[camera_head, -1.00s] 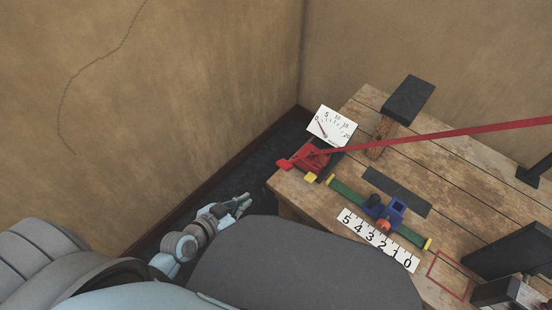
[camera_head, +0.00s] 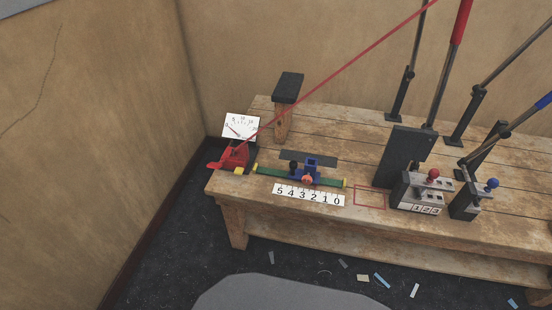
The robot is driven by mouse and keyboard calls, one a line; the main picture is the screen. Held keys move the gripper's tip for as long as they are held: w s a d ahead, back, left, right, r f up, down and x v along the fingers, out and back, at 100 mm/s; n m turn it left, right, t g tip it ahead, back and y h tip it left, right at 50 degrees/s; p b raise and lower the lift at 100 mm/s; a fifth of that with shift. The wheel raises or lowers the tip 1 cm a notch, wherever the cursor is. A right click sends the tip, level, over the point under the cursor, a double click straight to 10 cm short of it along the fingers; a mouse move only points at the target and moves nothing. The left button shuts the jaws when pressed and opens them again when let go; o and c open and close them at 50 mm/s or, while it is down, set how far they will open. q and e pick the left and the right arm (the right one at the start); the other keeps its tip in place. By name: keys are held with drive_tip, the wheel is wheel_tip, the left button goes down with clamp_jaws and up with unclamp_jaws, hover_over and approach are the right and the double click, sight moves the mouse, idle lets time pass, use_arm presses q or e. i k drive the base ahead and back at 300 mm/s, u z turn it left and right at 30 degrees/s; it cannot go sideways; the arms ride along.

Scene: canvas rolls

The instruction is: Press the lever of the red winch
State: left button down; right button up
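The red winch (camera_head: 236,157) sits at the left end of the wooden workbench (camera_head: 262,208). A red strap (camera_head: 345,67) runs from it up to the right, out of the top of the view. A red lever-like part (camera_head: 216,165) sticks out at the winch's lower left, by the bench's left edge. A yellow piece (camera_head: 239,171) is at the winch's front. A white dial gauge (camera_head: 241,126) stands just behind the winch. Neither of my grippers is in view.
A blue slider on a green rail (camera_head: 331,182) lies right of the winch, behind a number scale (camera_head: 308,195). A black-topped post (camera_head: 287,87) stands behind. Control boxes (camera_head: 420,193) and tall levers crowd the right. Scraps litter the floor (camera_head: 330,262).

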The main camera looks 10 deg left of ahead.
sight(212, 164)
drive_tip(key=z, duration=0.35)
drive_tip(key=k, duration=0.3)
drive_tip(key=u, duration=1.15)
drive_tip(key=i, duration=1.5)
drive_tip(key=u, duration=0.6)
drive_tip(key=k, duration=1.05)
drive_tip(key=z, duration=0.7)
drive_tip(key=i, duration=0.45)
